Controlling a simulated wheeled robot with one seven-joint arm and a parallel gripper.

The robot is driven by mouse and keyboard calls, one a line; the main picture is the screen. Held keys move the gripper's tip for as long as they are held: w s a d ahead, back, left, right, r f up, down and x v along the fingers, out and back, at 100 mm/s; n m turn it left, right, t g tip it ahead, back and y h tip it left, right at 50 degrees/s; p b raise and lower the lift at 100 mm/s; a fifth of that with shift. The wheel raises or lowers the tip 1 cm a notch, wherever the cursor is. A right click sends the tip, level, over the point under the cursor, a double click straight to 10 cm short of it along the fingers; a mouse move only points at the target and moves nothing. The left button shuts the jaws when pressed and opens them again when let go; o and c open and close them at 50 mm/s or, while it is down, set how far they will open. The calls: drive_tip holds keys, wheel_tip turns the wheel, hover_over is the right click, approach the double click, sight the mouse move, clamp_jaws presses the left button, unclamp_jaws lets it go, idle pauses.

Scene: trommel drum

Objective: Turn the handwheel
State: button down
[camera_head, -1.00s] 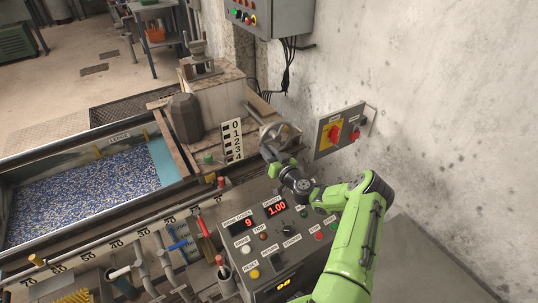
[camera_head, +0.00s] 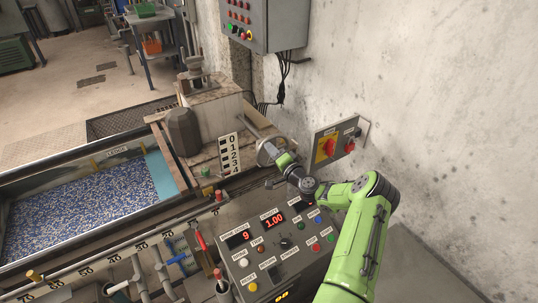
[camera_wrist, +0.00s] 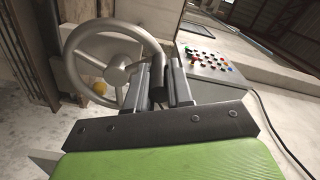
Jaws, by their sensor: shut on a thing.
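The handwheel (camera_wrist: 85,71) is a grey metal spoked wheel, seen large at the left and centre of the wrist view. My gripper (camera_wrist: 160,82) is shut on the right part of its rim, with a jaw on each side. In the head view the handwheel (camera_head: 267,150) is small and mostly hidden behind my wrist, beside the scale board (camera_head: 229,153) numbered 0 to 4. My gripper (camera_head: 279,153) shows there only in part, at the far end of my green arm.
A control console (camera_head: 277,243) with displays reading 9 and 1.00 stands just below my arm. A red and yellow switch box (camera_head: 338,142) is on the wall to the right. A trough of blue-grey granules (camera_head: 80,205) lies at the left.

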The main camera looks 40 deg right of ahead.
drive_tip(key=shift+s+d+r+m+p, duration=0.1)
drive_tip(key=shift+d+r+m, duration=0.15)
drive_tip(key=shift+d+m, duration=0.7)
drive_tip(key=shift+w+d+r+m+p, duration=0.1)
drive_tip(key=shift+d+r+m, duration=0.25)
drive_tip(key=shift+m, duration=1.05)
drive_tip(key=shift+s+d+r+m+p, duration=0.1)
drive_tip(key=shift+d+r+m, duration=0.05)
drive_tip(key=shift+d+m, duration=0.85)
drive_tip(key=shift+a+m, duration=0.15)
drive_tip(key=shift+m, duration=0.2)
drive_tip(key=c, duration=1)
unclamp_jaws()
drive_tip(key=shift+f, duration=0.1)
drive_tip(key=s, duration=0.5)
drive_tip(key=s+p, duration=0.1)
drive_tip(key=s, duration=0.4)
drive_tip(key=s+a+p, duration=0.1)
drive_tip(key=s, duration=0.4)
drive_tip(key=shift+s, duration=0.4)
